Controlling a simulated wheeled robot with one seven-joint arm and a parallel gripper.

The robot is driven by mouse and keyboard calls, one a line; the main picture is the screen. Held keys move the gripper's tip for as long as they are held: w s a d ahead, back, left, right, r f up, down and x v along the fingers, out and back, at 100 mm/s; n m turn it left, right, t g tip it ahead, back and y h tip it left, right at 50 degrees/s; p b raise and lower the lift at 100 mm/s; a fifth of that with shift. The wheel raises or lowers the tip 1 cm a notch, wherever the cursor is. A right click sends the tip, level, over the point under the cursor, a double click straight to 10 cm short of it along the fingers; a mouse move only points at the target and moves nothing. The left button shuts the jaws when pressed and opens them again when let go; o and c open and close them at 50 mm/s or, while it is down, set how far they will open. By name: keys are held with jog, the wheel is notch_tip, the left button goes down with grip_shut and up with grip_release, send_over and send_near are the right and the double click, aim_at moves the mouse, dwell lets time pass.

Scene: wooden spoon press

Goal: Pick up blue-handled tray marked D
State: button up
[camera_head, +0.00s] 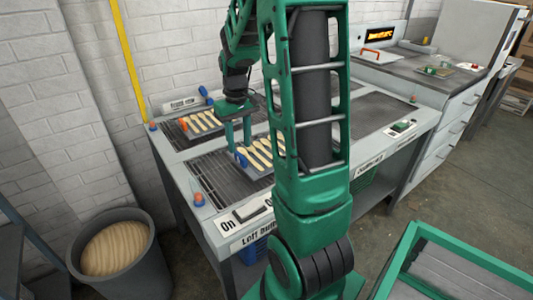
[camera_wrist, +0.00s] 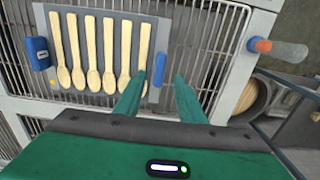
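A grey tray with a row of several wooden spoons lies on the slatted top of the press bench, and its grey edge (camera_wrist: 98,14) shows in the wrist view. It has a blue handle (camera_wrist: 160,68) at its right end and another blue handle (camera_wrist: 38,52) at its left. My gripper (camera_wrist: 160,76) is open, with one finger on each side of the right handle; I cannot tell whether they touch it. In the head view my gripper (camera_head: 238,147) is low over the tray's near blue handle (camera_head: 240,158). My arm hides part of the tray. No letter D is readable.
A second tray of spoons (camera_head: 203,122) lies behind, with an orange handle (camera_head: 183,124). A bin (camera_head: 80,262) stands at the lower left. A green-framed box (camera_head: 415,245) is at the lower right. A counter with trays (camera_head: 435,70) stands at the back right.

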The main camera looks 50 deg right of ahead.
aim_at(240, 155)
jog(key=shift+f, duration=2)
jog(key=shift+c, duration=0.2)
grip_shut()
